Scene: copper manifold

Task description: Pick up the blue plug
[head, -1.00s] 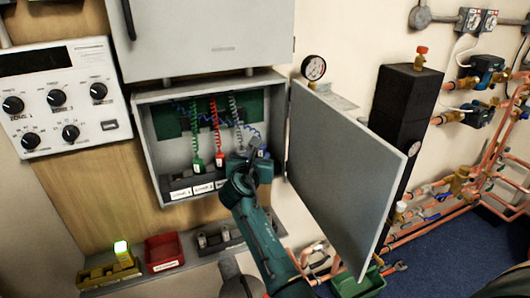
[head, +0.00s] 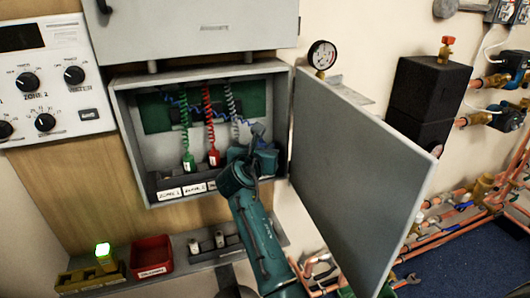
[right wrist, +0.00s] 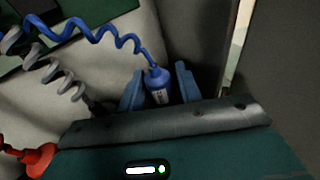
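The blue plug (right wrist: 158,86) hangs on a blue coiled cord (right wrist: 95,32) in the right wrist view. My right gripper (right wrist: 160,80) is open, with one blue finger on each side of the plug. Narrow gaps seem to show between plug and fingers, so I cannot tell of any contact. In the head view my right gripper (head: 258,140) is inside the right part of the open grey cabinet (head: 120,130). It hides most or all of the blue plug there. My left gripper is not in view.
A green plug (head: 188,162) and a red plug (head: 213,157) hang left of my right gripper. The open cabinet door (head: 360,170) stands close on the right of my arm.

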